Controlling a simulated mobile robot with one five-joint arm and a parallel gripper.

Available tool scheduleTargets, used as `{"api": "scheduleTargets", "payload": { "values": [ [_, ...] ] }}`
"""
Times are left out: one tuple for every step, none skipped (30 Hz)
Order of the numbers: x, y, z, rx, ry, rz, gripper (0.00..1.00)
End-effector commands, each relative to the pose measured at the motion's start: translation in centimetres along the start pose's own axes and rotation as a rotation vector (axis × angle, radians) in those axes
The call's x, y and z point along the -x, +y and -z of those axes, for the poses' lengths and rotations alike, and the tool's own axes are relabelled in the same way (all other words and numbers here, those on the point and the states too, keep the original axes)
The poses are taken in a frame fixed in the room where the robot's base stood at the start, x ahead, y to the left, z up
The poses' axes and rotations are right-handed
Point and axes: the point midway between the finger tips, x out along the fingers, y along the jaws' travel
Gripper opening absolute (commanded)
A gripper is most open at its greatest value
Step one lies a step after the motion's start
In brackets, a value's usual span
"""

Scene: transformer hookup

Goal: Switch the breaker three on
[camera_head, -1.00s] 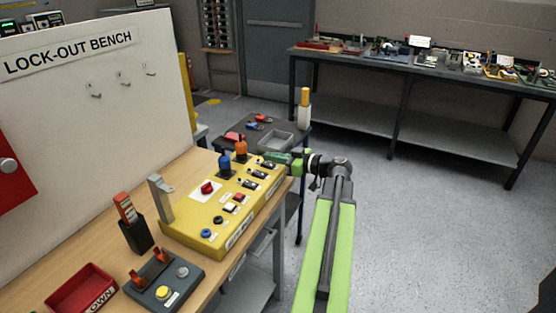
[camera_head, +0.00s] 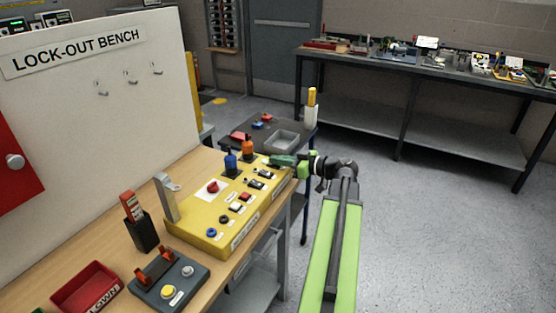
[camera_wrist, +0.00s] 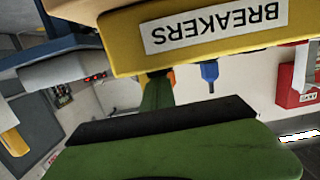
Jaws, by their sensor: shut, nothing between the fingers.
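The yellow control panel (camera_head: 205,238) lies on the wooden bench. A row of small black breakers runs along its far right part, with a middle one (camera_head: 266,174) and a nearer one (camera_head: 257,185) in plain view. Their numbers and lever positions are too small to read. My gripper (camera_head: 276,160) is shut and empty at the far right end of the row, over or beside the farthest breaker, which it mostly hides. I cannot tell if it touches. In the wrist view, the panel's "BREAKERS" label (camera_wrist: 216,27) appears upside down, close above my green gripper.
A blue knob (camera_head: 231,163) and an orange knob (camera_head: 248,149) stand behind the breakers. A red rotary switch (camera_head: 212,186) and several buttons are on the panel. A dark cart (camera_head: 240,128) with a grey tray (camera_head: 283,140) stands beyond. The floor to the right is clear.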

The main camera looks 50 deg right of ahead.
Motion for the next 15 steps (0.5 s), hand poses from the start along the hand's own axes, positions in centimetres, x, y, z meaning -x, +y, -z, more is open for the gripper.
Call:
{"api": "scheduleTargets", "payload": {
  "values": [
    [0.0,-0.1,0.5,0.0,0.0,0.002,0.0],
    [0.0,-0.1,0.8,0.001,0.0,0.002,0.0],
    [0.0,-0.2,1.4,0.001,0.0,0.003,0.0],
    [0.1,-0.2,2.0,0.001,0.001,0.003,0.0],
    [0.1,-0.1,2.6,0.001,0.001,0.003,0.0],
    [0.2,-0.2,3.6,0.001,0.001,0.004,0.0],
    [0.2,-0.2,4.3,0.001,0.001,0.005,0.0],
    [0.3,-0.2,5.1,0.001,0.001,0.005,0.0],
    [0.9,-0.2,5.3,0.0,0.001,0.002,0.0],
    [1.9,-0.1,5.0,0.0,0.001,-0.002,0.0],
    [2.7,-0.1,5.0,0.0,0.001,-0.002,0.0],
    [3.7,-0.1,5.2,0.0,0.001,-0.003,0.0],
    [4.5,-0.1,5.3,0.0,0.001,-0.003,0.0],
    [5.1,-0.1,5.5,0.0,0.001,-0.002,0.0],
    [6.0,-0.1,5.6,0.0,0.001,-0.003,0.0]
  ]
}}
